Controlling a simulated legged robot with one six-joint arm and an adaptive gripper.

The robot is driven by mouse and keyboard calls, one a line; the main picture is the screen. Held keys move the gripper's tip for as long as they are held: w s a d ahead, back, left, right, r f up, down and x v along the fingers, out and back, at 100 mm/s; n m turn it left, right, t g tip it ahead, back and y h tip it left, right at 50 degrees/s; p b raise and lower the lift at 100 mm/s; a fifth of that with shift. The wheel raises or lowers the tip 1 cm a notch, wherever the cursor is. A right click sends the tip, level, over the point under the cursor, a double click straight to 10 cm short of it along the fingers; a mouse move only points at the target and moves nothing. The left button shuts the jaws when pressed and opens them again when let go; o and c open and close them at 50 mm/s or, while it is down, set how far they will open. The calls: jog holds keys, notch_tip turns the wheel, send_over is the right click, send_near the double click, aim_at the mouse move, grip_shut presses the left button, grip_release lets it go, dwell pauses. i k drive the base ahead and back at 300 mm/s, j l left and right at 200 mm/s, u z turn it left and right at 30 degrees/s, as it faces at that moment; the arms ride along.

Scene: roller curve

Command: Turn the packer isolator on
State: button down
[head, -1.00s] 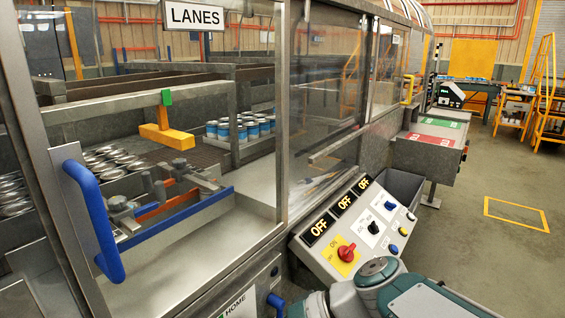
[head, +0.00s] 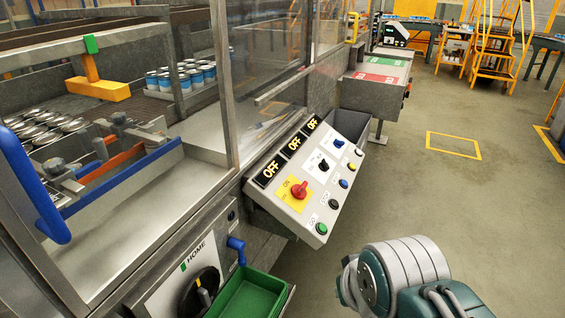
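A sloped grey control panel (head: 277,202) stands at the middle of the head view. On it a red rotary switch (head: 299,189) sits on a yellow plate (head: 285,194), an isolator type of switch. Its small lettering is too small to read fully, so I cannot confirm which machine it serves. Three black displays along the panel's top edge read OFF (head: 271,170). A smaller black knob (head: 323,165) sits on a white plate to the right. My gripper is out of view; only my arm links show at the lower right, apart from the panel.
A green tray (head: 246,295) and a large black dial (head: 200,292) marked HOME are below left of the panel. A blue handle (head: 30,180) and a glazed frame stand at left. A grey bin (head: 357,128) is behind the panel.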

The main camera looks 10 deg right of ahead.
aim_at(298, 192)
jog(key=i+l, duration=0.15)
jog(key=i, duration=0.35)
jog(key=i+l, duration=0.15)
jog(key=i, duration=0.35)
